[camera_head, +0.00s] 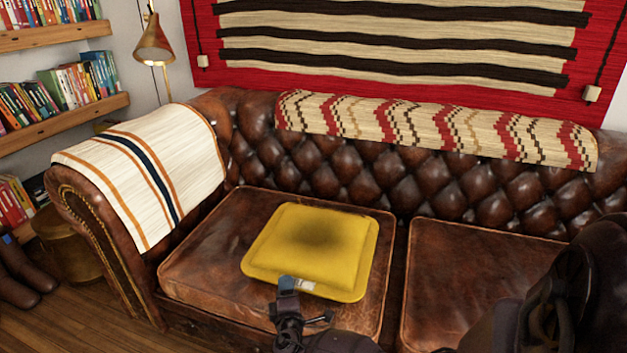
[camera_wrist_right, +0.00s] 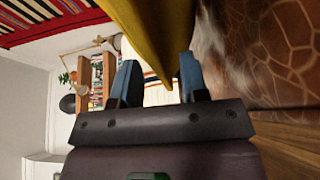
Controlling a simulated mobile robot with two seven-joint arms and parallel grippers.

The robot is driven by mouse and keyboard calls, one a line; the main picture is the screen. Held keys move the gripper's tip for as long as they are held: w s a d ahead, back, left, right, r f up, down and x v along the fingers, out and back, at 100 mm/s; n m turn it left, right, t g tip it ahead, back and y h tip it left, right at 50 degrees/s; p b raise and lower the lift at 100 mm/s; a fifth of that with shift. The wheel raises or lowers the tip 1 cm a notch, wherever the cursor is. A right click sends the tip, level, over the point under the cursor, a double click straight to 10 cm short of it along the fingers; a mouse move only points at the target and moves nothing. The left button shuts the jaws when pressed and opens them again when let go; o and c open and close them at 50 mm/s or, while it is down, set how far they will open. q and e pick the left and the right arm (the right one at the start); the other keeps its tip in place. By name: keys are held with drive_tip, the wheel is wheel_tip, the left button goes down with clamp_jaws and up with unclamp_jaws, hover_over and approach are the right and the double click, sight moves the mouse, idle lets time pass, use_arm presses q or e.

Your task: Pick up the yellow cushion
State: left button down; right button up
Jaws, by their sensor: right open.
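The yellow cushion (camera_head: 312,244) lies flat on the left seat of the brown leather sofa. My right gripper (camera_head: 296,284) is at the cushion's near edge, left of the middle of that edge. In the right wrist view the two blue-grey fingers (camera_wrist_right: 158,76) stand apart, and the yellow cushion (camera_wrist_right: 160,35) narrows to an edge between them. I cannot tell whether either finger touches it. My left gripper is not in view.
The leather sofa (camera_head: 480,265) has a tufted back with a patterned throw (camera_head: 430,128) on top. A striped blanket (camera_head: 150,165) covers the left armrest. Bookshelves (camera_head: 60,120) and a brass lamp (camera_head: 154,45) stand at the left. The right seat is mostly bare.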

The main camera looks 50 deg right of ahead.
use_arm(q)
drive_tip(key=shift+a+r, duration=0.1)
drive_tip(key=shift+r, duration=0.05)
use_arm(e)
drive_tip(key=shift+x, duration=0.8)
clamp_jaws()
drive_tip(key=shift+r, duration=0.15)
